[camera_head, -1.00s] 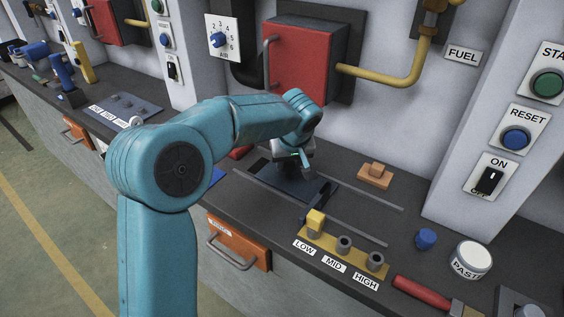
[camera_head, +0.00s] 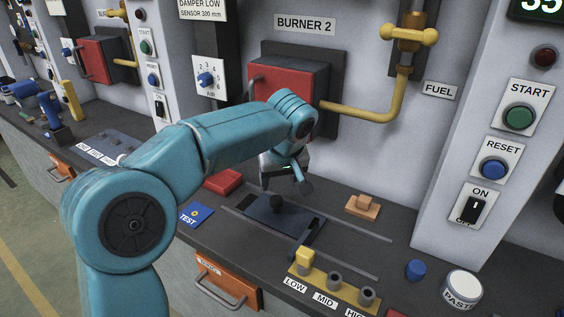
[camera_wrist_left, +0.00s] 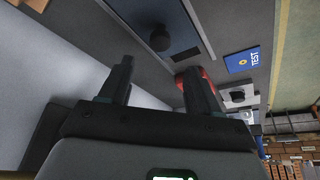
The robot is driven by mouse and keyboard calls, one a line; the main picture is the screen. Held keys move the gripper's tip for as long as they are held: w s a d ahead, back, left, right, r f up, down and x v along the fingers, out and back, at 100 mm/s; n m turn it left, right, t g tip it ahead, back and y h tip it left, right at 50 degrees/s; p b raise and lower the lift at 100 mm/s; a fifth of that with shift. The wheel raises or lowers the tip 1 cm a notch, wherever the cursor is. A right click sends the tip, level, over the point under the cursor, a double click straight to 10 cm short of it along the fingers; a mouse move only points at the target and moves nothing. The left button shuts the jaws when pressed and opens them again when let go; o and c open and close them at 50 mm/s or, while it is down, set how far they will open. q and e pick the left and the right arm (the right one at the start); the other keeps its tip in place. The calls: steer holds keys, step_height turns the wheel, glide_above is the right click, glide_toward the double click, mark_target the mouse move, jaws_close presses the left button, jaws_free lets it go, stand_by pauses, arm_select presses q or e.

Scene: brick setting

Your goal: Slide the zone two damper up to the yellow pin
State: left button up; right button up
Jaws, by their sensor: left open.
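The damper is a dark blue plate (camera_head: 262,212) between two grey rails on the bench, with a round black knob (camera_head: 277,201) on top. The knob also shows in the left wrist view (camera_wrist_left: 160,38). A dark arm (camera_head: 303,238) reaches from the plate's side toward the pin strip. The yellow pin (camera_head: 305,257) stands upright at LOW on the yellow strip (camera_head: 320,280); the MID and HIGH sockets beside it look empty. My left gripper (camera_head: 286,187) is open and empty, above and slightly behind the knob, apart from it. My right gripper is not in view.
A wooden block (camera_head: 362,207) sits behind the rails. A red block (camera_head: 223,182) and the blue TEST card (camera_head: 195,215) lie left of the plate. A blue cap (camera_head: 416,270) and the PASTE jar (camera_head: 462,289) stand at right. The red burner box (camera_head: 290,92) is behind my arm.

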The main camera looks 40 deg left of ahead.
arm_select(q)
steer(key=v, duration=0.6)
steer(key=shift+r+p, duration=0.35)
steer(key=shift+s+d+r, duration=0.1)
